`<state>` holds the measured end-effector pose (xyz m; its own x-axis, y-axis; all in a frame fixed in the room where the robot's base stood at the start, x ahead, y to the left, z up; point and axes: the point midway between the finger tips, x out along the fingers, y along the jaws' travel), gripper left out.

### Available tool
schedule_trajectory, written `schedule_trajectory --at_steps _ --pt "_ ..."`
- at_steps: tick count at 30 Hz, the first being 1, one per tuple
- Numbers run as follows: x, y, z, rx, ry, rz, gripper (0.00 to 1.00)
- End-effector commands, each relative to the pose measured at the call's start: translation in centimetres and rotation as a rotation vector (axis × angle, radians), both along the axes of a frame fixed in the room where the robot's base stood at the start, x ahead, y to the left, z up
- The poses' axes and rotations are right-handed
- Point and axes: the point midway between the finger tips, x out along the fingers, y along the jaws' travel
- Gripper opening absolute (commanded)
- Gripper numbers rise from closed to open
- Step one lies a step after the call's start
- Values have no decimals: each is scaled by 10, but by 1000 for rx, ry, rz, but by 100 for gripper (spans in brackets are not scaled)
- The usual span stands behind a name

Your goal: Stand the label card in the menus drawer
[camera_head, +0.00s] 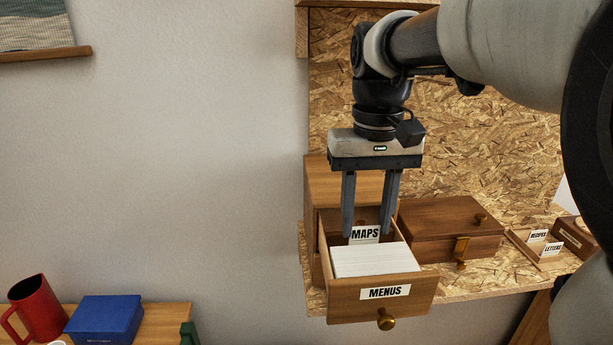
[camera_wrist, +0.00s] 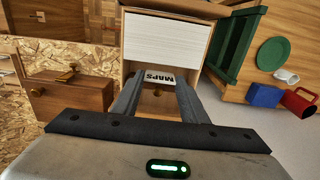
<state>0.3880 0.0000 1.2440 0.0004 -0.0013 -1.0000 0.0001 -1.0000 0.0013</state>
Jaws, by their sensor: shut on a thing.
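The menus drawer (camera_head: 350,309) is pulled out of its wooden cabinet, with a MENUS label and a brass knob on its front. A block of white cards (camera_head: 375,260) fills its front part; it also shows in the wrist view (camera_wrist: 155,42). My gripper (camera_head: 367,236) points down over the back part of the drawer. It is shut on the label card (camera_head: 365,234), a small white card reading MAPS, held upright behind the white cards. The card shows between the fingertips in the wrist view (camera_wrist: 160,77). Whether its lower edge touches the drawer floor is hidden.
A closed wooden box (camera_head: 450,232) with a knob stands to the right on the OSB shelf. Further right are small cards reading RECIPES (camera_head: 538,235) and LETTERS (camera_head: 552,249). A red mug (camera_head: 38,310) and a blue box (camera_head: 103,318) stand on a lower surface at left.

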Motion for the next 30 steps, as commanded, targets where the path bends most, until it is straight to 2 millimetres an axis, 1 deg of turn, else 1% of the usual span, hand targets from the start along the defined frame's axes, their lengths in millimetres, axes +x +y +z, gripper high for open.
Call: schedule_trajectory --at_steps 2,10,11,12,14,23,26,30 --pt "0 0 -3 0 0 0 19" --pt "0 0 -3 0 0 0 19" --pt "0 0 -3 0 0 0 44" --pt "0 0 -3 0 0 0 51" --pt "0 0 -3 0 0 0 61" --pt "0 0 -2 0 0 0 61" --pt "0 0 2 0 0 0 61" --pt "0 0 12 0 0 0 61"
